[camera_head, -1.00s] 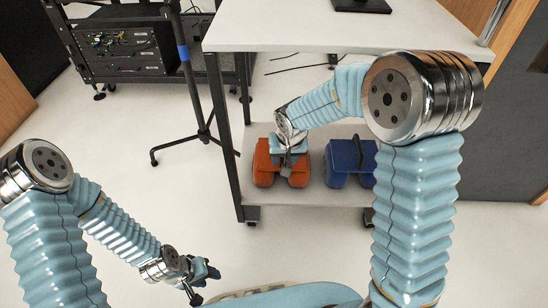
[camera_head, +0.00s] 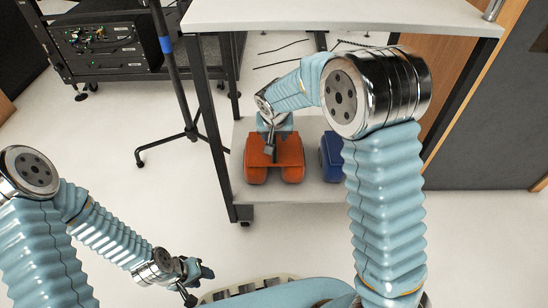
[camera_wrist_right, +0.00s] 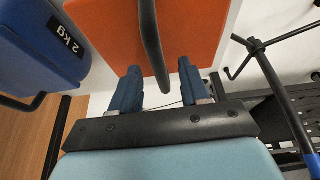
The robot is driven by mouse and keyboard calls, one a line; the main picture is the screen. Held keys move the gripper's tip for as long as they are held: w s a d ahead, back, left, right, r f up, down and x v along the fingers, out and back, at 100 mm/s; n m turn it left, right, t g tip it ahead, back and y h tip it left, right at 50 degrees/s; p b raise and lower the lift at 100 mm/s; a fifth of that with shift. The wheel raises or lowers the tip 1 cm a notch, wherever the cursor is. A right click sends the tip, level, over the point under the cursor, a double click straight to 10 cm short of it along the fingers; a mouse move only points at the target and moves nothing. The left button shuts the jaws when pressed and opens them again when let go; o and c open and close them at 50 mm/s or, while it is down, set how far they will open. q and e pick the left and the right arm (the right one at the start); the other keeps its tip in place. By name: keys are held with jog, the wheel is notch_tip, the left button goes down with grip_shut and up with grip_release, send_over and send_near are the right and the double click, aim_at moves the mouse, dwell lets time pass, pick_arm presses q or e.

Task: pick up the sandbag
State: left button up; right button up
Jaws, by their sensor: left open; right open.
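An orange sandbag (camera_head: 290,154) with a dark handle sits on the lower shelf of a white-topped cart. A blue sandbag (camera_head: 330,158) sits to its right, partly hidden behind my right arm. My right gripper (camera_head: 270,140) is over the orange sandbag. In the right wrist view its two blue fingers (camera_wrist_right: 158,72) are open, with the orange sandbag (camera_wrist_right: 200,28) ahead and its black handle loop between them, not gripped. The blue sandbag (camera_wrist_right: 45,40) there bears a "2 kg" label. My left gripper (camera_head: 200,280) is open and empty at the lower left, away from both bags.
The cart's top shelf (camera_head: 330,14) overhangs the lower shelf (camera_head: 316,190), and a black post (camera_head: 225,170) stands at its left front. A tripod stand (camera_head: 178,90) and a black equipment rack (camera_head: 108,48) are at the left. Open floor lies before the cart.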

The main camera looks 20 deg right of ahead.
jog(key=shift+x, duration=1.2)
grip_shut()
dwell(0.3)
jog(key=shift+r, duration=0.15)
